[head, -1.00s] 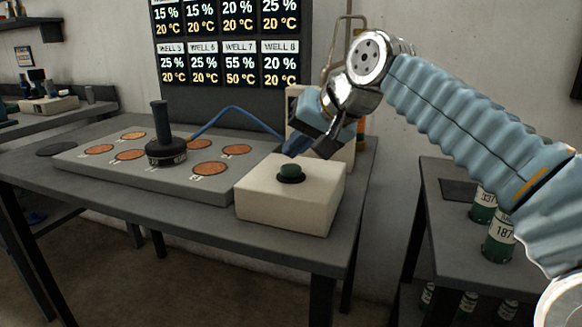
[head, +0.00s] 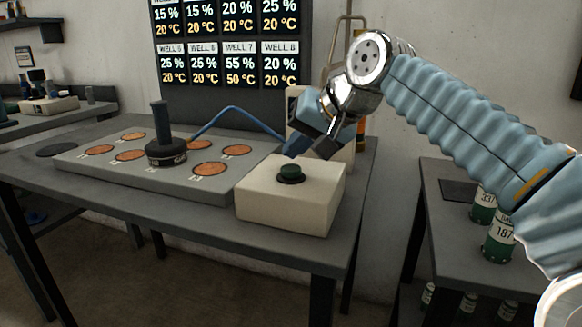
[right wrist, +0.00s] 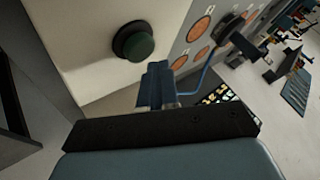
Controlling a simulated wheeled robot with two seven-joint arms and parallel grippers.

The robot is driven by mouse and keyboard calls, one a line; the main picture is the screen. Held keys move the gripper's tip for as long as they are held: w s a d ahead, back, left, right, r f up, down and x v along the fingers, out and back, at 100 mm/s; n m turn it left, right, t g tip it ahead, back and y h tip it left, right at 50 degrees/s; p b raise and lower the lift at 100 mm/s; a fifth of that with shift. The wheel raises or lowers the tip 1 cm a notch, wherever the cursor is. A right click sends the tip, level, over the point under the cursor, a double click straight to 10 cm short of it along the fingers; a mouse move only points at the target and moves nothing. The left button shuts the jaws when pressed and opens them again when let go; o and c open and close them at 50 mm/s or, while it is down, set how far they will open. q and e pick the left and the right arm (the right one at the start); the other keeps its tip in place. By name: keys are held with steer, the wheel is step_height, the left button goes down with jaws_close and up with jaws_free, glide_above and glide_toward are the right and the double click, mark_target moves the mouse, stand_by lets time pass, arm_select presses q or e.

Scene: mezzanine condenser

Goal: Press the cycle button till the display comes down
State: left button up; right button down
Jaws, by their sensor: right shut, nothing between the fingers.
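The cycle button (head: 291,173) is a dark green knob on top of a cream box (head: 285,216) at the table's right front. It also shows in the right wrist view (right wrist: 138,45). The display (head: 232,50) is a dark wall panel with white and yellow readings; WELL 7 reads 55 % and 50 °C, the other readable wells 15 to 25 % and 20 °C. My right gripper (head: 293,148) is shut and empty, above and just behind the button, apart from it. Its fingers show in the right wrist view (right wrist: 156,82). My left gripper is not in view.
A grey plate (head: 220,188) with several copper discs lies left of the box. A black handled piece (head: 166,150) stands on it, with a blue cable (head: 232,108) behind. A side table (head: 440,215) at right holds green canisters (head: 498,240).

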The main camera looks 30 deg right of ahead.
mark_target(296, 169)
stand_by(0.5)
steer(key=shift+f+b, duration=0.3)
steer(key=shift+f, duration=0.1)
steer(key=shift+f+b, duration=0.45)
steer(key=shift+f, duration=0.15)
stand_by(0.6)
stand_by(0.3)
steer(key=shift+r+p, duration=1.05)
step_height(296, 169, up, 3)
steer(key=p, duration=0.3)
steer(key=shift+r+p, duration=0.7)
steer(key=shift+r, duration=0.35)
